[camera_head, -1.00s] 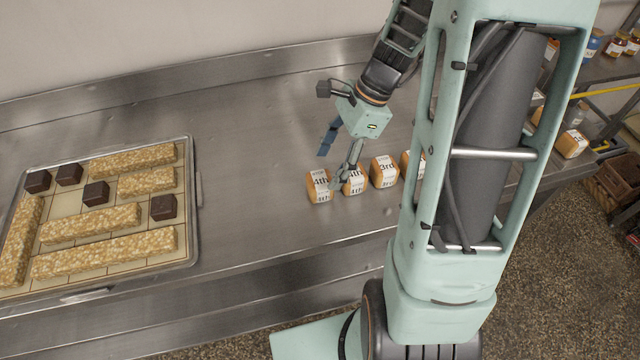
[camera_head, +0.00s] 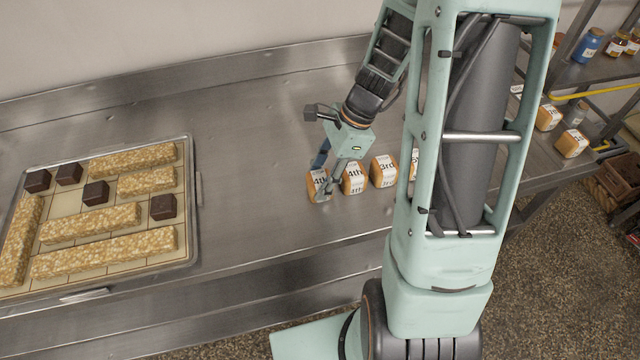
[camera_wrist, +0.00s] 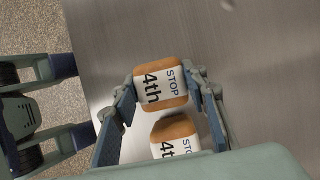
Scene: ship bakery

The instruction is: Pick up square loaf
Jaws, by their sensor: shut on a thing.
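Small square loaves with white printed bands stand in a row on the steel counter in the head view. My gripper (camera_head: 328,174) is down at the left end of the row, its fingers on both sides of the leftmost "4th" loaf (camera_head: 316,186). In the wrist view this "STOP 4th" loaf (camera_wrist: 161,86) lies between my two fingertips (camera_wrist: 162,88), and the gripper is shut on it. The loaf still appears at counter level. A second "4th" loaf (camera_head: 354,179) stands just right of it, and also shows in the wrist view (camera_wrist: 176,129). A "3rd" loaf (camera_head: 384,172) stands further right.
A tray (camera_head: 194,215) with oat-coloured bars and dark cubes lies on the left of the steel counter (camera_head: 255,150). The counter between tray and loaves is clear. More loaves (camera_head: 571,144) sit at the right. Shelves with jars (camera_head: 588,45) stand at the back right.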

